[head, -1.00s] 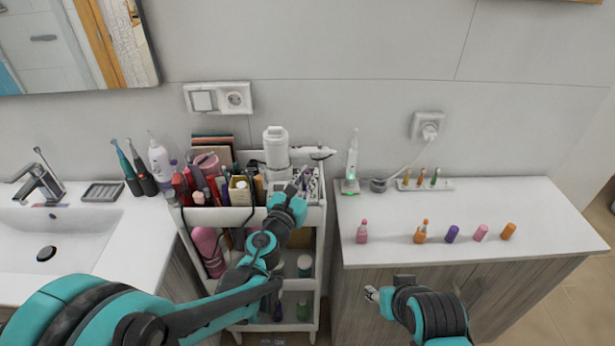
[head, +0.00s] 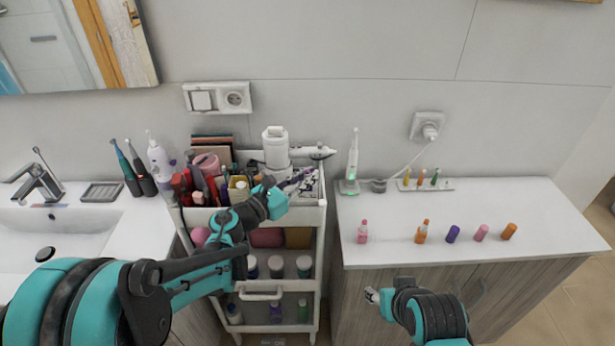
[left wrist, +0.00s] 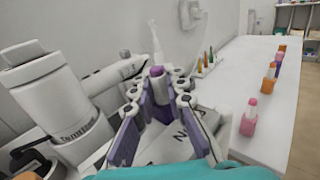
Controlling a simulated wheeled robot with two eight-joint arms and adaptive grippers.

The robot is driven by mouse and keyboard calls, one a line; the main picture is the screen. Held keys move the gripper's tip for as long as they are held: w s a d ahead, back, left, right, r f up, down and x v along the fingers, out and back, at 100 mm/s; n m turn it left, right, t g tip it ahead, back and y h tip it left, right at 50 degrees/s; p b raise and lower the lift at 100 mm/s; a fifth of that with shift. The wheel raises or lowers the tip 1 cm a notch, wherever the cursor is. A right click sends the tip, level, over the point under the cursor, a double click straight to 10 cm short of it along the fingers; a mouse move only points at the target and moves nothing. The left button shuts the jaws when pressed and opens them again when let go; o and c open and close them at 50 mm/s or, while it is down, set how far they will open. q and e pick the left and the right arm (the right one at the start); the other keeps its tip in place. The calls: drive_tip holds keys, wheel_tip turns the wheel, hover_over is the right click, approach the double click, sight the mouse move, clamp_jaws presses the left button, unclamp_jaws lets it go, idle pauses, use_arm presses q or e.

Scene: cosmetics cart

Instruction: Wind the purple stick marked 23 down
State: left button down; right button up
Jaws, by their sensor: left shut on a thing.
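My left gripper (head: 298,180) is over the right part of the cart's top tray. In the left wrist view its two fingers (left wrist: 157,92) with purple inner faces close on a small purple stick (left wrist: 158,84) with a pinkish-mauve tip. The stick stands roughly upright between the fingers; its lower part is hidden by them. No 23 can be read on it. In the head view the stick cannot be told apart from the purple fingers. My right gripper (head: 372,295) is in front of the counter, too small and turned to show its opening.
The cart (head: 322,215) holds a white canister (head: 276,147) and a crowd of brushes and tubes left of my left gripper. The counter (head: 385,250) bears a pink bottle (head: 362,232), an orange bottle (head: 422,231) and several caps. Its middle is clear.

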use_arm(q)
drive_tip(key=c, duration=1.5)
unclamp_jaws()
drive_tip(key=shift+s, duration=0.1)
drive_tip(key=v, duration=1.2)
